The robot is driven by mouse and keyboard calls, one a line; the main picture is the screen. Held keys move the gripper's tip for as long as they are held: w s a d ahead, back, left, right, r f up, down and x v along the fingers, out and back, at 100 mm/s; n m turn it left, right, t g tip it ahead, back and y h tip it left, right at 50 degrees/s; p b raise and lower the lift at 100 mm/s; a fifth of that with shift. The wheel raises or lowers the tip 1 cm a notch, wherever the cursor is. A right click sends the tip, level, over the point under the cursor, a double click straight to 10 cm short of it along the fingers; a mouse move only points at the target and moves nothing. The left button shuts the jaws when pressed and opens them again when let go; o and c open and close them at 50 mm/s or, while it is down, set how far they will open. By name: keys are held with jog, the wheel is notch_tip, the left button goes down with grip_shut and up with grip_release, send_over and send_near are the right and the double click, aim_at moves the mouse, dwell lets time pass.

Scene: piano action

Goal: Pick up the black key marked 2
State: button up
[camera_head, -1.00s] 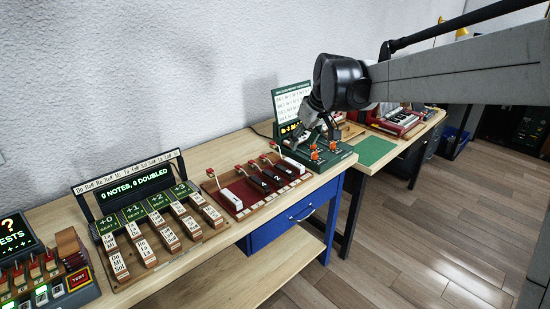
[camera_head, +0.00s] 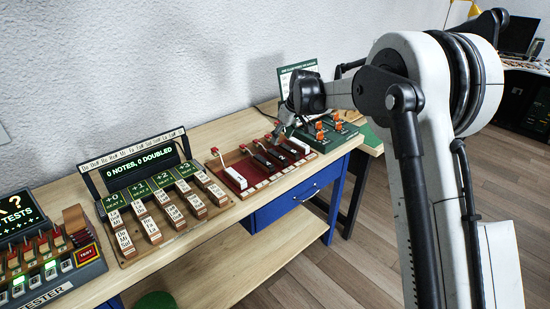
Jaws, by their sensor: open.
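A dark red tray (camera_head: 229,181) on the bench holds a row of keys, with white keys near both ends and black keys between them. A black key with a small pale mark that looks like 2 (camera_head: 276,157) lies in the middle of this row; the mark is hard to read. My gripper (camera_head: 277,136) is open above the back right part of the tray, just behind the black keys. Its fingers are small and partly hidden by the wrist. No key shows between them, and I cannot tell whether they touch anything.
A green-based device with orange parts (camera_head: 321,132) stands right of the tray, close to my arm. A display reading "0 NOTES, 0 DOUBLED" (camera_head: 147,167) with several wooden blocks stands to the left. A blue drawer (camera_head: 285,205) is under the bench's front edge.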

aim_at(275, 153)
jog(key=x, duration=1)
jog(key=shift+s+f, duration=0.1)
jog(key=shift+s, duration=0.15)
jog(key=shift+c, duration=0.5)
grip_shut()
